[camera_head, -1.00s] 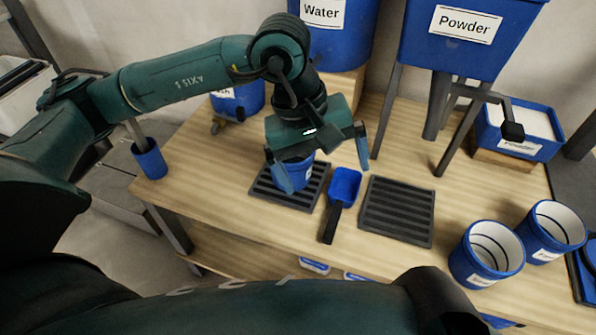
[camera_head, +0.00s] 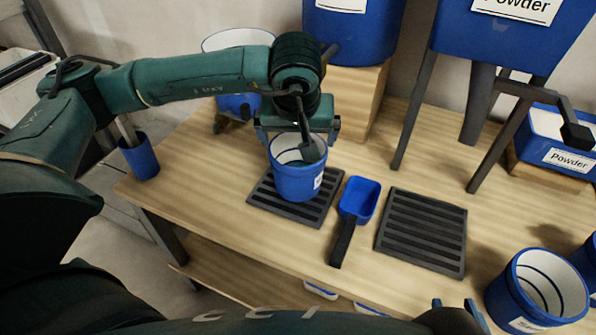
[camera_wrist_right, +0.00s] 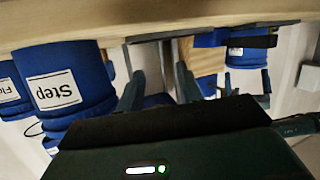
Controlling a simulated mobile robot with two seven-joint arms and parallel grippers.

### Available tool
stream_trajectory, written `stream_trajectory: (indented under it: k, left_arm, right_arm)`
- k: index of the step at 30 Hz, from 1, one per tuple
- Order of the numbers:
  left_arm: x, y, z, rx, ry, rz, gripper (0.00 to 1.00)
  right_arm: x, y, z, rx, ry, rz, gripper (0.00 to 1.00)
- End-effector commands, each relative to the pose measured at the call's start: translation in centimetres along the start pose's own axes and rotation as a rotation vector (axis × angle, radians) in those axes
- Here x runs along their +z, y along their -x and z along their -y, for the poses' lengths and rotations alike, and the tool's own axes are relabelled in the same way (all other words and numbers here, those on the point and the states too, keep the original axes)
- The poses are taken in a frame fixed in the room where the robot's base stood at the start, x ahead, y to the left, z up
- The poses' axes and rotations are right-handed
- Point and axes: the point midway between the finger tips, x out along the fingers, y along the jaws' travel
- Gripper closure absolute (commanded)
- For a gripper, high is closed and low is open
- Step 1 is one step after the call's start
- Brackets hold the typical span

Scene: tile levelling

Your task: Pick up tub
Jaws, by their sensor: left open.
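A blue tub (camera_head: 296,182) with a white inside and a white label stands upright on the left black slatted mat (camera_head: 262,197). My left gripper (camera_head: 298,132) is open at the tub's far side, around rim height in the picture, its fingers apart. A dark part overlaps the tub's opening; I cannot tell what it is. Whether a finger touches the tub is unclear. My right gripper (camera_head: 455,305) is at the bottom edge of the head view. In the right wrist view its two fingers (camera_wrist_right: 160,88) stand apart with nothing held between them.
A blue scoop (camera_head: 359,199) lies right of the tub, beside an empty slatted mat (camera_head: 424,232). Another blue tub (camera_head: 536,290) stands at the right front. A powder hopper (camera_head: 495,35) on legs and a powder box (camera_head: 562,140) stand behind. A blue holder (camera_head: 139,158) is at the left edge.

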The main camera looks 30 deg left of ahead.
Motion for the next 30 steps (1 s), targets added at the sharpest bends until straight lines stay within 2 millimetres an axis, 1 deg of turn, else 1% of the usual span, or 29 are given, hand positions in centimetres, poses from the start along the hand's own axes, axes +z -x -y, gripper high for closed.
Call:
stream_trajectory:
  k: [5, 9, 12, 15, 20, 30]
  left_arm:
    - [0.3, -1.5, 0.0, -0.001, 0.000, 0.003, 0.00]
    - [0.7, -3.7, 0.1, -0.002, 0.000, 0.004, 0.00]
    - [0.6, -4.9, 0.0, 0.000, 0.001, 0.003, 0.00]
    - [0.5, -5.3, 0.0, 0.000, 0.000, 0.003, 0.00]
    - [0.5, -5.2, 0.0, 0.001, 0.000, 0.002, 0.00]
    - [0.5, -5.2, 0.0, 0.002, 0.000, 0.002, 0.28]
  right_arm:
    - [0.1, -0.1, 0.0, 0.003, 0.006, -0.015, 0.64]
    - [0.1, -0.3, -0.1, 0.010, 0.016, -0.045, 0.64]
    - [-0.1, -0.4, -0.1, 0.012, 0.023, -0.070, 0.64]
    - [-0.2, -0.4, 0.0, 0.012, 0.028, -0.081, 0.64]
    - [0.0, -0.5, 0.1, 0.009, 0.027, -0.077, 0.64]
    - [0.0, -0.5, 0.1, 0.007, 0.025, -0.074, 0.64]
